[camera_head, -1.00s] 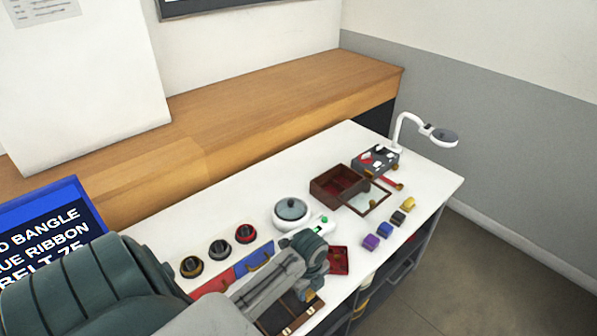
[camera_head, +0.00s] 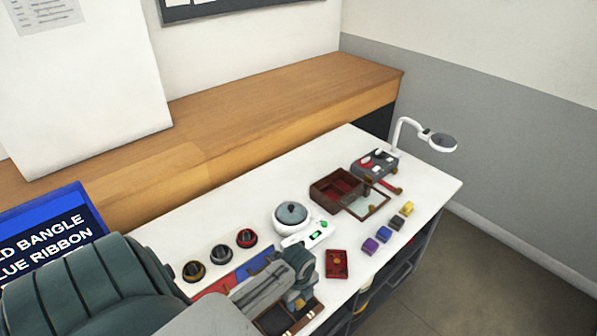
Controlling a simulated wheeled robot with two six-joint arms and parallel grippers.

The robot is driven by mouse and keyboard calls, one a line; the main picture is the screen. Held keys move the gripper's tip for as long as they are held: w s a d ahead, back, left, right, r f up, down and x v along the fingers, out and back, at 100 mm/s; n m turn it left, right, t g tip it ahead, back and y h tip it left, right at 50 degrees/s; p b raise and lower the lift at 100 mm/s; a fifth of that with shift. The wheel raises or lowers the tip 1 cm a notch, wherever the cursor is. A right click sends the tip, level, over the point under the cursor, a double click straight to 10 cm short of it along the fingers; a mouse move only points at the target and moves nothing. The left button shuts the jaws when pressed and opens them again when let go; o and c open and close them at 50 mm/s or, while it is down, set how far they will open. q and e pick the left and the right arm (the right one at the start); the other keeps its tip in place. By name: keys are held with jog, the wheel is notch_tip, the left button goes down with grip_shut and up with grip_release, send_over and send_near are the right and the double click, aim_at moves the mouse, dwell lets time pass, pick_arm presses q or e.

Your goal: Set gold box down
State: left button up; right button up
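A small gold box (camera_head: 407,208) sits on the white table at the right end of a row of small boxes. Beside it are a grey box (camera_head: 395,224), a blue box (camera_head: 384,234) and a purple box (camera_head: 370,246). My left gripper (camera_head: 297,302) is at the front of the table, over a brown case with compartments (camera_head: 273,322). It is well apart from the gold box. Its fingers are small and partly hidden by its own body, so I cannot tell whether they hold anything. My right gripper is not in view.
A red tray (camera_head: 337,264) lies just right of my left gripper. An open brown box (camera_head: 335,188) and a lamp (camera_head: 430,140) stand farther right.

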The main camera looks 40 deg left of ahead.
pick_arm(q)
jog(key=shift+o, duration=0.2)
jog(key=shift+r, duration=0.1)
jog(key=shift+r, duration=0.25)
notch_tip(320, 180, up, 12)
jog(key=b, duration=0.2)
jog(key=shift+f+b, duration=0.2)
jog(key=shift+b, duration=0.1)
